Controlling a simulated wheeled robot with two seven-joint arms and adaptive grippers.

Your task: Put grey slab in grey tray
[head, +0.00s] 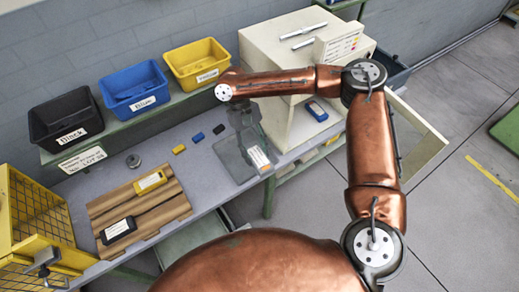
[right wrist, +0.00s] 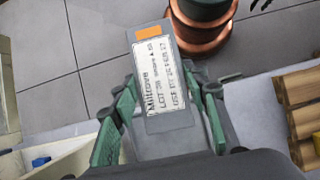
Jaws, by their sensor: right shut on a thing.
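The grey slab (right wrist: 158,75) has a white printed label and an orange patch at one end. In the right wrist view it lies between the green fingers of my right gripper (right wrist: 166,108), which is shut on it. In the head view my right gripper (head: 250,137) points down, with the labelled slab (head: 258,157) at its fingers. A flat, pale grey tray (head: 230,168) lies on the bench beneath and beside them; I cannot tell the slab's height above it. My left gripper is not clearly seen.
A wooden board (head: 155,205) bears yellow and black devices. Black (head: 65,120), blue (head: 135,90) and yellow (head: 197,63) bins line the back. A cream cabinet (head: 285,45) and a blue device (head: 317,110) stand right. A yellow crate (head: 35,220) is at left.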

